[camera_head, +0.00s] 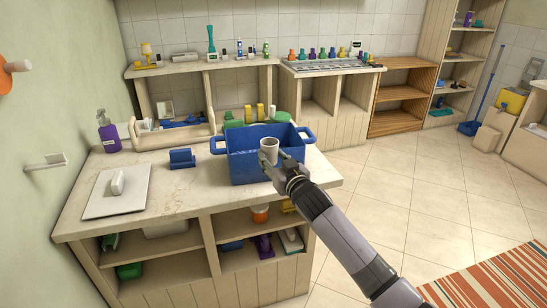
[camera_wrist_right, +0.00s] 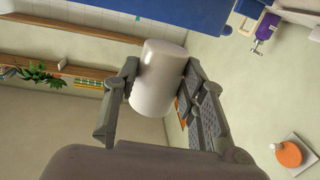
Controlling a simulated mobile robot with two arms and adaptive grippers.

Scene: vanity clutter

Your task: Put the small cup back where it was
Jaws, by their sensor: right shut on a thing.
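A small white-grey cup (camera_head: 269,149) is held by my right gripper (camera_head: 279,162) in front of the blue bin's near wall, as seen in the head view. In the right wrist view, the cup (camera_wrist_right: 157,78) sits between the two fingers of my right gripper (camera_wrist_right: 160,90), which are shut on it. The cup is off the counter (camera_head: 190,205). The blue bin (camera_head: 240,168) stands on the counter right behind the cup. My left gripper is in neither view.
A white board (camera_head: 95,205) with a small white object lies on the counter's left. A blue block (camera_head: 182,158) stands left of the bin. A purple bottle (camera_head: 108,132) stands by the wall. The counter front, left of my arm, is clear.

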